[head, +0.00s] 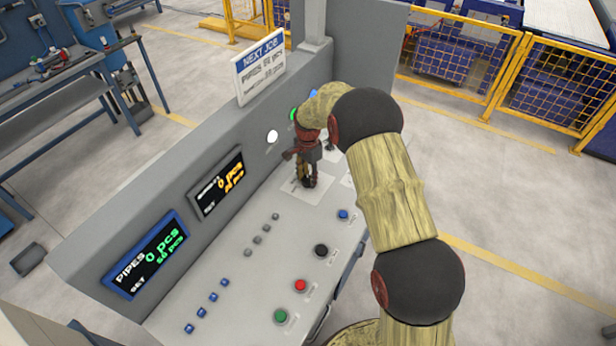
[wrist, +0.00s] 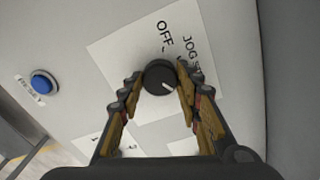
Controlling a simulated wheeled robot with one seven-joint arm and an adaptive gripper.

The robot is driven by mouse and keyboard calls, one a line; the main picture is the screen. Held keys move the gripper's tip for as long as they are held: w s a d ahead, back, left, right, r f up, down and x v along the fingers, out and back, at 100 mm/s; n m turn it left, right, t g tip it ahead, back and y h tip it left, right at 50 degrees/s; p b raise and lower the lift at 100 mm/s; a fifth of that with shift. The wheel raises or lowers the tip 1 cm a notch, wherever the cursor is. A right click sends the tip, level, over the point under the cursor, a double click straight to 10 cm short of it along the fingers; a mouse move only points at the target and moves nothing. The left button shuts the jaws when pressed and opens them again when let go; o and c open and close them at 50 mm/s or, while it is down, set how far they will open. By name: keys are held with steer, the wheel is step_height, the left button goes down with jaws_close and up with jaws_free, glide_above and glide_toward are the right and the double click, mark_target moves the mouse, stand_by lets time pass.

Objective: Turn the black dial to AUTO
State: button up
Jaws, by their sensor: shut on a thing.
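The black dial (wrist: 158,74) sits on a white label plate (wrist: 112,52) in the wrist view. Its white pointer line points to the lower right of that picture. The word OFF stands above the dial, with a partly hidden JOG label to its right. I cannot read AUTO anywhere. My gripper (wrist: 160,80) has one finger on each side of the dial and is shut on it. In the head view my gripper (head: 309,180) points down at the panel's far end and hides the dial.
The grey control panel (head: 235,290) carries a blue button (head: 343,214), a black knob (head: 321,250), a red button (head: 300,285) and a green button (head: 280,316). Its upright back wall with two displays (head: 150,255) and a NEXT JOB sign (head: 260,68) stands close to my gripper.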

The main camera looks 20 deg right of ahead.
mark_target(308, 179)
stand_by(0.4)
steer(key=o, duration=1.2)
steer(key=shift+c, duration=0.2)
step_height(308, 179, up, 12)
